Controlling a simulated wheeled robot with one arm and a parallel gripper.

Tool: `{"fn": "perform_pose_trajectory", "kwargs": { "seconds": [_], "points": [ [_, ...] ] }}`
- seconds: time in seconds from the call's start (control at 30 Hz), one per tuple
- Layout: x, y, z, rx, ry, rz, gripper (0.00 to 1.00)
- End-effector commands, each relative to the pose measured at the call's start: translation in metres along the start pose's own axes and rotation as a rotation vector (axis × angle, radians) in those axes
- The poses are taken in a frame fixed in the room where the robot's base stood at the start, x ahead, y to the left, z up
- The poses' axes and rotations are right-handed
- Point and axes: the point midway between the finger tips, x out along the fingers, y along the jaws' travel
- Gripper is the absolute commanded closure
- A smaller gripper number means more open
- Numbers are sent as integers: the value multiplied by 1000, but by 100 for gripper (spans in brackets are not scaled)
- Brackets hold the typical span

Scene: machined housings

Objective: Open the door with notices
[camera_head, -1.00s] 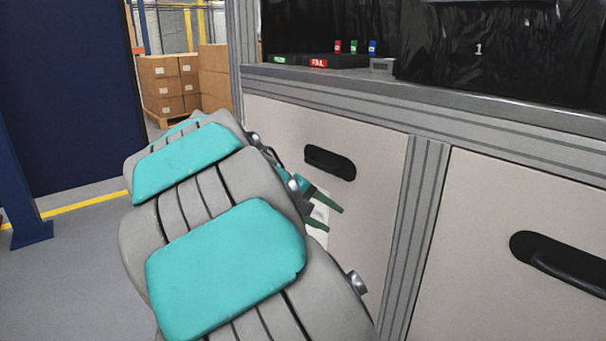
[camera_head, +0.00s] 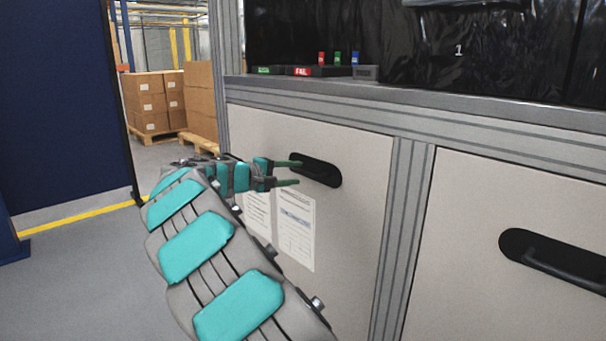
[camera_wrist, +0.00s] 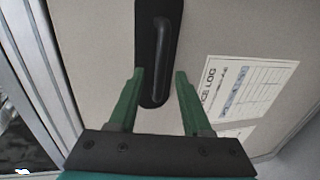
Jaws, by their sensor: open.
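The door with notices (camera_head: 352,215) is the light grey left panel under the counter, and it looks closed. Two white printed notices (camera_head: 296,228) are on it below its black handle (camera_head: 316,170). My gripper (camera_head: 291,172) is open at the left end of this handle. In the wrist view, the handle (camera_wrist: 160,55) is a vertical black bar in a dark recess, and its near end lies between the green fingers of my gripper (camera_wrist: 160,78). I cannot tell whether the fingers touch it.
A second grey door (camera_head: 500,190) with a black handle (camera_head: 555,262) is at the right, past a metal post (camera_head: 405,230). The counter edge (camera_head: 400,100) runs above. Small red, green and blue items (camera_head: 338,58) stand on the counter. Cartons (camera_head: 155,100) stand behind; floor at left is clear.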

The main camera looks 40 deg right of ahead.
Motion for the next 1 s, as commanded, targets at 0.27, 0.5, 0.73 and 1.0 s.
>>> {"fn": "perform_pose_trajectory", "kwargs": {
  "seconds": [0.27,0.5,0.73,1.0],
  "points": [
    [39,-2,1,0,-5,-3,51],
    [42,-1,1,0,-3,-2,51],
    [42,-1,1,0,-3,-2,71],
    [42,-1,1,0,-3,-2,100]
  ]
}}
